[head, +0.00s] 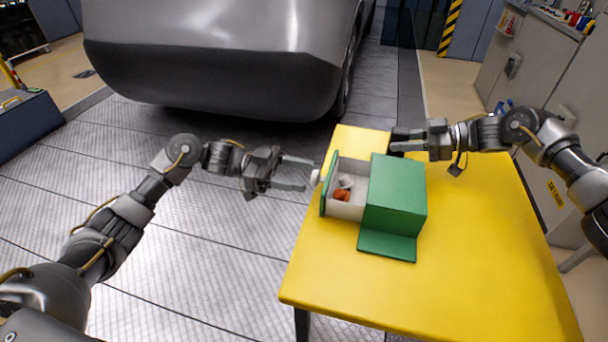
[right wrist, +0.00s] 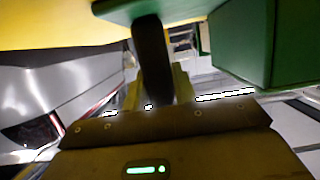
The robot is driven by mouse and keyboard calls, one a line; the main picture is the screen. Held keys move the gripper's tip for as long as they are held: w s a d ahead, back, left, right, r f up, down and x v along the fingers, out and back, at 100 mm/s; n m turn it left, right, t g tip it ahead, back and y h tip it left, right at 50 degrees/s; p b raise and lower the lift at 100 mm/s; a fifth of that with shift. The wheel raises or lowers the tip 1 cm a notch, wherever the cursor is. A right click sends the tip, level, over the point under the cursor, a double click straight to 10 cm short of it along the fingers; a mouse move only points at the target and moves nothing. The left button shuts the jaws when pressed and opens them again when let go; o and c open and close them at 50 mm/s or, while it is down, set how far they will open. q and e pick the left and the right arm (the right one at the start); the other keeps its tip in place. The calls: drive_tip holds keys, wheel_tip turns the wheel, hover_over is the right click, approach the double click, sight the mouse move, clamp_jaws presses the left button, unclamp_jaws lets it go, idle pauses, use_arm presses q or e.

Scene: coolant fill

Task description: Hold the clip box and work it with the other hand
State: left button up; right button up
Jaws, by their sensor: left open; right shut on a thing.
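The clip box (head: 397,187) is a green box on the yellow table, with a flat green flange (head: 388,245) at its near side. Its drawer (head: 346,211) is pulled out to the left and holds orange (head: 341,195) and pale pieces. A pale knob (head: 316,177) is on the drawer's green front. My left gripper (head: 309,175) is open, its fingertips by the knob; I cannot tell if they touch it. My right gripper (head: 394,141) is shut at the box's far side.
The yellow table (head: 480,260) is clear to the right and in front of the box. A large grey vehicle body (head: 210,60) stands behind to the left. A grey cabinet (head: 530,65) stands at the back right.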

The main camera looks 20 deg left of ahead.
use_arm(q)
drive_tip(key=shift+d, duration=0.85)
drive_tip(key=shift+c, duration=0.2)
